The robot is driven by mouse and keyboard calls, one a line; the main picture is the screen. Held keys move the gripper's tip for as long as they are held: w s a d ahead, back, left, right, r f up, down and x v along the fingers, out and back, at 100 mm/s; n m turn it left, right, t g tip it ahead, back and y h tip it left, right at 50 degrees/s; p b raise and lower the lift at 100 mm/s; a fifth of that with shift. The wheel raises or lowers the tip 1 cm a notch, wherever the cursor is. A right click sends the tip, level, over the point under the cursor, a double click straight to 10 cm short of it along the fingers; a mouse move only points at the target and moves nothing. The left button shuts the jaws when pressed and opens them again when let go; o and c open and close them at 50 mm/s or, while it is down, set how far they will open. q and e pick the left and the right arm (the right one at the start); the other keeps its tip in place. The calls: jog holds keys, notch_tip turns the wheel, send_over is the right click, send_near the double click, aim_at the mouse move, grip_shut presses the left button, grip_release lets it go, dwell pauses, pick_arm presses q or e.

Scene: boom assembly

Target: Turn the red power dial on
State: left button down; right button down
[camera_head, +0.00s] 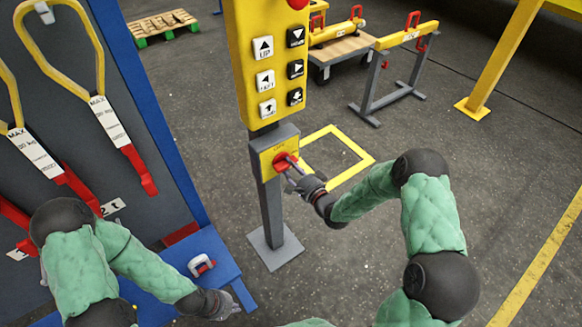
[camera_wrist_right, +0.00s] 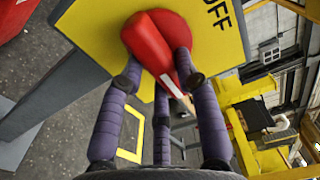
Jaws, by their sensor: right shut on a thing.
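The red power dial (camera_head: 281,162) sits on a yellow plate (camera_head: 267,165) on a grey box, low on the control post. My right gripper (camera_head: 292,172) is at the dial from the right. In the right wrist view its purple fingers (camera_wrist_right: 158,78) are closed around the red dial (camera_wrist_right: 148,38). The word OFF (camera_wrist_right: 219,12) shows on the plate beside the dial; the ON marking cannot be read. My left gripper (camera_head: 230,307) is low at the left, far from the dial, near the blue base; its opening is too small to judge.
The yellow button panel (camera_head: 254,95) with arrow keys stands directly above the dial. A blue rack (camera_head: 150,110) with yellow slings stands at the left. A red and white shackle (camera_head: 201,265) lies on its base. Open floor with a yellow square (camera_head: 352,145) lies behind the post.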

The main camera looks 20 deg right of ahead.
jog(key=c, duration=0.9)
grip_release()
jog(key=shift+d, duration=0.1)
jog(key=v, duration=1.2)
